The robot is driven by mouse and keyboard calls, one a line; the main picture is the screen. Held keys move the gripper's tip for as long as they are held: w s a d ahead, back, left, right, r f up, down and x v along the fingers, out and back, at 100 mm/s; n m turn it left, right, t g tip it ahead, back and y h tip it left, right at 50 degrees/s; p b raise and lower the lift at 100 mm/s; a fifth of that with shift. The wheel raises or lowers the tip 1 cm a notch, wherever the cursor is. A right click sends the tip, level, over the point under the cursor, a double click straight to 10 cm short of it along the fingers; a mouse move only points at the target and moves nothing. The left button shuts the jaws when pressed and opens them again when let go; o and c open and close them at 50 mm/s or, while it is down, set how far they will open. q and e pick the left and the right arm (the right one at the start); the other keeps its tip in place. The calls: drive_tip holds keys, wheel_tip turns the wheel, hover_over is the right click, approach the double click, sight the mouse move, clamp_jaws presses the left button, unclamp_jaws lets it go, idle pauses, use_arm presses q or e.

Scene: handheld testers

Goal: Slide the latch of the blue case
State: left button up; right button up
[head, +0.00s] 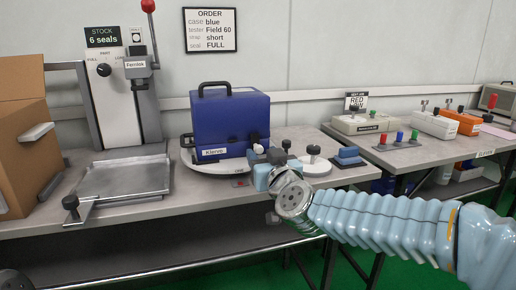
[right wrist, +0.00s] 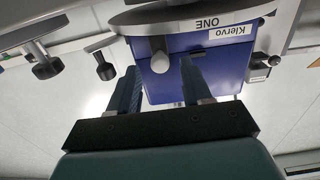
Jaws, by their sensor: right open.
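The blue case (head: 228,118) with a dark top handle stands upright on a round white turntable (head: 205,170). In the right wrist view, the blue case (right wrist: 170,85) appears upside down. The pale knob (right wrist: 160,63) shows between the open fingers of my right gripper (right wrist: 158,68); I cannot tell whether they touch it. My left gripper is out of view.
A press with a metal tray (head: 125,177) stands left, beside a cardboard box (head: 25,140). The right table holds coloured pegs (head: 400,137) and testers (head: 435,123).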

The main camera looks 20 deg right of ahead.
sight(260, 151)
drive_tip(key=shift+w, duration=2.05)
clamp_jaws()
